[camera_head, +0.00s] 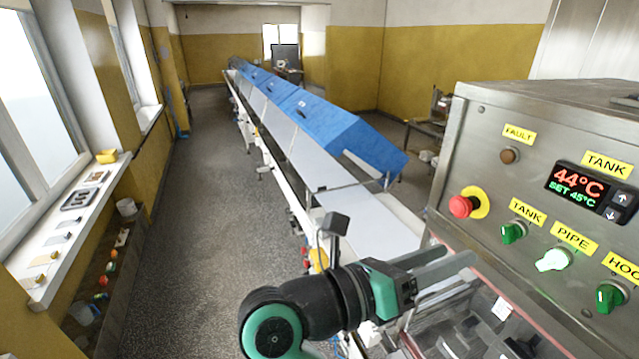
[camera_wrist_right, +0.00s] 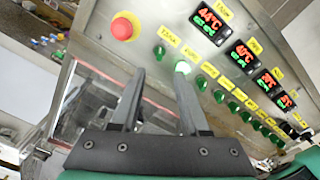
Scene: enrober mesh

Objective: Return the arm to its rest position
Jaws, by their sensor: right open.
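My right gripper (camera_head: 455,264) is in the lower middle of the head view, its arm coming from the bottom. Its two grey fingers point right, toward the lower part of the steel control panel (camera_head: 479,135). In the right wrist view the gripper (camera_wrist_right: 158,82) is open, with nothing between its fingers. Behind the fingers are a lit green PIPE knob, which shows in the head view (camera_head: 553,260), and a green TANK knob (camera_head: 513,232). I cannot tell whether a finger touches the panel. My left gripper is out of view.
A red emergency button (camera_head: 465,206) sticks out of the panel, beside a display (camera_head: 590,190) reading 44°C. A clear-walled enclosure (camera_head: 480,330) lies below the gripper. The conveyor with blue covers (camera_head: 310,110) runs to the back. Open floor (camera_head: 195,220) lies left.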

